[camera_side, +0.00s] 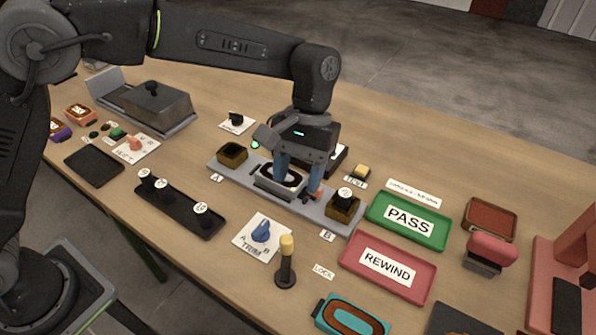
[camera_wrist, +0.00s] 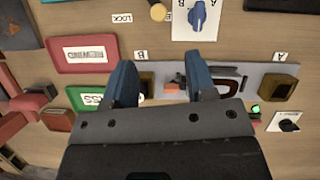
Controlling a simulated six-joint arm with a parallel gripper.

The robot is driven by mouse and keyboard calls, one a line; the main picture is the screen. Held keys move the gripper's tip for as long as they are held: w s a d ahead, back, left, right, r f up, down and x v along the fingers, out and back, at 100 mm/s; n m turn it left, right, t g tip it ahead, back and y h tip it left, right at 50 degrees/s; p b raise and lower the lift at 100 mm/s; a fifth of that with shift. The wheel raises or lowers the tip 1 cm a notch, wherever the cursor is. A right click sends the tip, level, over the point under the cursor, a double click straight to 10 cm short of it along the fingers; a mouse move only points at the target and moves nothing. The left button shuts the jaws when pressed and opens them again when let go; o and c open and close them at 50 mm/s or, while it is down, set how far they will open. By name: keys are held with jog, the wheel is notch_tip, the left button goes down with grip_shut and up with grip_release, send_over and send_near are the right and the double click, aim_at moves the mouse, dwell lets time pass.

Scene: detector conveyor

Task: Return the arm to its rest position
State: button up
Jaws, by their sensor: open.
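My gripper (camera_side: 299,176) points down over the grey conveyor fixture (camera_side: 225,170), with its two blue fingers apart. In the wrist view my gripper (camera_wrist: 160,82) is open, and no object shows held between the fingers. A dark oval coil part (camera_side: 277,178) sits in the middle of the fixture, partly hidden by the fingers. In the wrist view the coil part (camera_wrist: 226,84) lies to the right of the right finger. Whether the fingers touch the fixture cannot be told.
Brass sockets A (camera_side: 232,153) and B (camera_side: 343,206) stand on the fixture. Near it are the green PASS tray (camera_side: 407,220), red REWIND tray (camera_side: 388,267), TRIM knob (camera_side: 262,231) and upright LOCK lever (camera_side: 286,262). A black rack (camera_side: 180,208) stands left. Bare table lies behind the arm.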

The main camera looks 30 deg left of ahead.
jog(key=s+a+r+t, duration=0.55)
jog(key=a+r, duration=0.45)
jog(key=a, duration=0.3)
jog(key=s+a+f+m+t, duration=0.1)
jog(key=s+a+t, duration=0.3)
jog(key=s+a, duration=0.5)
jog(key=s, duration=0.3)
jog(key=shift+s+a+m+y, duration=0.15)
jog(key=shift+s+m+y, duration=0.05)
jog(key=shift+m+y, duration=0.1)
